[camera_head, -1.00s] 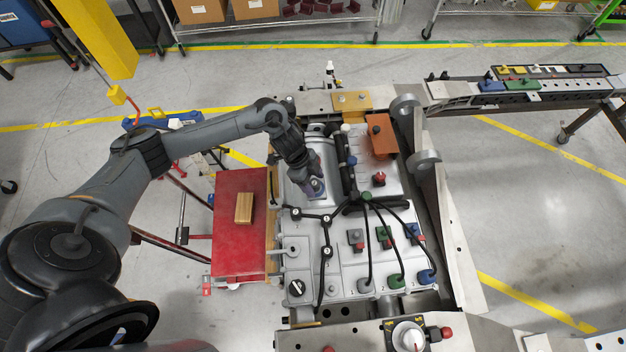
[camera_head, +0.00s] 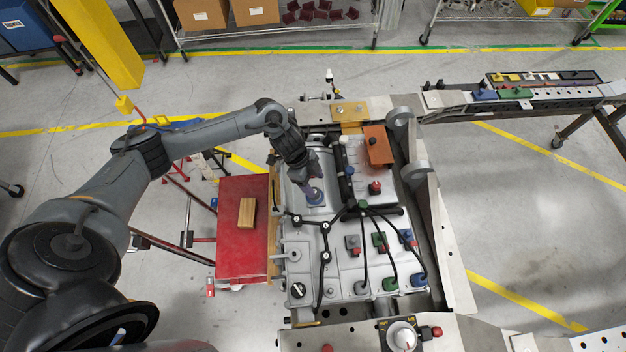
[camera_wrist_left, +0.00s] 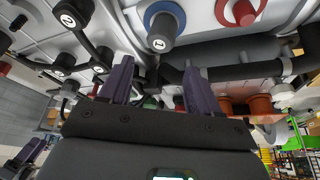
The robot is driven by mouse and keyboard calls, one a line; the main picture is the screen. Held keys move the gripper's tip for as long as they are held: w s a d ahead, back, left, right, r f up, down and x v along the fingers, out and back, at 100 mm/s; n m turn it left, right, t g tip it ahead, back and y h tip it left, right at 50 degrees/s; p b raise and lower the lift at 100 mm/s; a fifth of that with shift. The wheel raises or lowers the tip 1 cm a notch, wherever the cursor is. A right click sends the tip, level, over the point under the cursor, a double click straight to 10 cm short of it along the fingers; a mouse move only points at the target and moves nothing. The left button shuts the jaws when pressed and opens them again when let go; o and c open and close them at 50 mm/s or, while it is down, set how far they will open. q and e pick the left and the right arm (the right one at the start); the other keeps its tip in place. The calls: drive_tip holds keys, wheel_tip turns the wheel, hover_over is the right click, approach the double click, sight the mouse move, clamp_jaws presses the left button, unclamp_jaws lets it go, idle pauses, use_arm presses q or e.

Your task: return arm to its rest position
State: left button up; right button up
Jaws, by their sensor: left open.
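My left arm (camera_head: 210,131) comes in from the left and reaches over the chassis fixture (camera_head: 325,270). My left gripper (camera_head: 314,192) points down above the upper left part of the fixture, close to a round blue-based part. In the left wrist view the two purple fingers (camera_wrist_left: 155,85) stand apart with nothing held between them. A blue-ringed grey knob (camera_wrist_left: 162,28) and a red-ringed knob (camera_wrist_left: 240,10) show beyond the fingers there. Whether the fingers touch any part of the fixture I cannot tell. My right gripper does not show.
A red table (camera_head: 240,262) with a wooden block (camera_head: 247,212) stands left of the fixture. Black cables (camera_head: 326,240) and several colored connectors crowd the fixture top. An orange block (camera_head: 378,146) sits at its upper right. A rail (camera_head: 520,105) extends right. Open floor lies farther right.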

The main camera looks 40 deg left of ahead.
use_arm(q)
drive_tip(key=shift+d, duration=0.1)
drive_tip(key=s+d+r+n+t+p, duration=0.1)
drive_tip(key=s+d+r+t+p, duration=0.15)
drive_tip(key=d+r, duration=0.45)
drive_tip(key=s+d+r+n+t+p, duration=0.1)
drive_tip(key=d+r+n+t+p, duration=0.2)
drive_tip(key=d, duration=0.8)
drive_tip(key=s+a+r+n+g+y+p, duration=0.1)
drive_tip(key=s+a+r+n+y+p, duration=0.1)
drive_tip(key=s, duration=0.5)
drive_tip(key=s+a+r+n+g+y+p, duration=0.2)
drive_tip(key=s+a+r+n+p, duration=0.2)
drive_tip(key=s+a+r, duration=0.3)
drive_tip(key=shift+s+a+r+n, duration=0.15)
drive_tip(key=shift+s+a+n, duration=0.4)
drive_tip(key=shift+s+n, duration=0.3)
drive_tip(key=shift+w+g, duration=0.1)
drive_tip(key=shift+g, duration=0.15)
